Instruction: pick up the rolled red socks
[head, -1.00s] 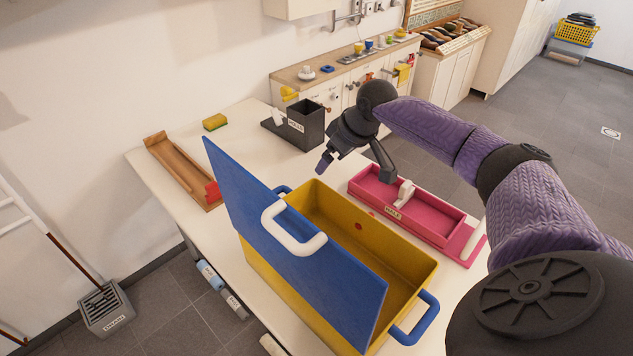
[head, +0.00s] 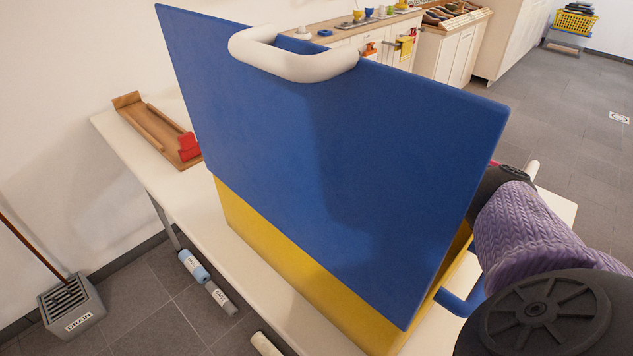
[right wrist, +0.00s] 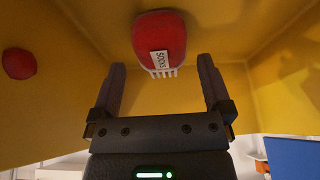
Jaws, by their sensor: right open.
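The rolled red socks (right wrist: 160,36), with a white "SOCKS" label, show in the right wrist view inside the yellow box (right wrist: 90,75). My right gripper (right wrist: 160,68) is open, its two fingers pointing toward the socks, one to each side in the picture. The socks appear just beyond the fingertips, and I see no contact. In the head view the raised blue lid (head: 330,170) hides the inside of the yellow box (head: 285,255), the socks and my right gripper. My left gripper is in neither current view.
A white handle (head: 290,62) stands out from the lid. A round red patch (right wrist: 18,63) is on the box's inner wall. A wooden tray (head: 150,128) with a red block (head: 190,146) is at the table's left. The table's left front strip is clear.

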